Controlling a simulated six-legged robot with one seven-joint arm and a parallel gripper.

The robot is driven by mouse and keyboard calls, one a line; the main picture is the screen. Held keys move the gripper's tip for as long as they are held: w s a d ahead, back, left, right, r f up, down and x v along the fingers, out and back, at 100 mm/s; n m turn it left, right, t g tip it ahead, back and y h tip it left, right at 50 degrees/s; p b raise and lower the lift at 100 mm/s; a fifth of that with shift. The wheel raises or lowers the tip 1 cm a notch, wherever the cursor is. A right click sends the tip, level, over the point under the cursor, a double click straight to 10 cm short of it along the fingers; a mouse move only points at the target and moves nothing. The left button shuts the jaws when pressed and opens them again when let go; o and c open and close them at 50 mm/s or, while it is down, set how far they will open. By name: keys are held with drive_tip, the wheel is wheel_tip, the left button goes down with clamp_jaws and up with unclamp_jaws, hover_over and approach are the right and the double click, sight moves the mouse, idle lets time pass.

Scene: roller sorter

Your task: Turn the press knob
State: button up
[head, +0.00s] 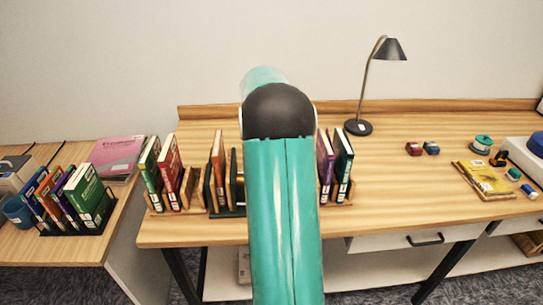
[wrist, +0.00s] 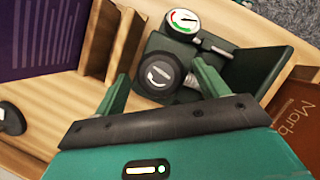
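The press knob (wrist: 160,74) is a round black knob with a pale curved mark on its face, in the upper middle of the wrist view. It sits on a dark green press (wrist: 250,70), beside a round white gauge (wrist: 183,20) with a needle. My gripper (wrist: 161,71) is open, with one green finger on each side of the knob in the picture. I cannot tell whether either finger touches it. In the head view my arm hides the gripper and the knob. A dark green part (head: 237,182) shows just left of my arm.
A brown book (wrist: 295,110) stands close on the right in the wrist view, a purple book (wrist: 40,40) on the left. In the head view, books (head: 169,160) in wooden racks flank my arm.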

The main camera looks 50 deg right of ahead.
drive_tip(key=v, duration=1.3)
drive_tip(key=shift+w+r, duration=0.2)
drive_tip(key=shift+r, duration=0.15)
